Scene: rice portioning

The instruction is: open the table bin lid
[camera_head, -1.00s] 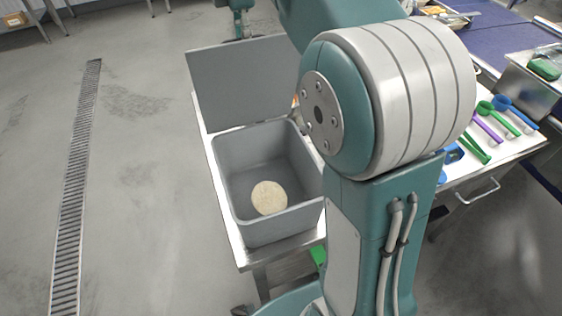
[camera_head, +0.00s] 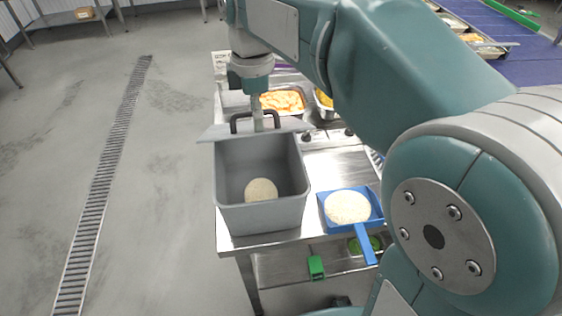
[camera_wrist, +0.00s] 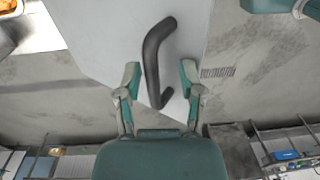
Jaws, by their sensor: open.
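The grey table bin (camera_head: 230,190) stands on the metal table with its top uncovered and a round pale rice mound (camera_head: 261,191) inside. Its grey lid (camera_head: 205,133) shows as a thin, foreshortened plate at the bin's back rim. A dark handle (camera_head: 240,117) sits on the lid. My gripper (camera_head: 257,118) is at the handle behind the bin. In the wrist view, my gripper (camera_wrist: 161,78) is open, with one finger on each side of the dark bent handle (camera_wrist: 151,55). The pale lid (camera_wrist: 100,35) lies beyond it. Contact with the handle cannot be told.
A blue scoop (camera_head: 366,243) bearing a pale round heap (camera_head: 348,207) lies right of the bin. A tray of orange food (camera_head: 283,101) is behind. A green object (camera_head: 316,267) is below the table's front. Open floor is at the left.

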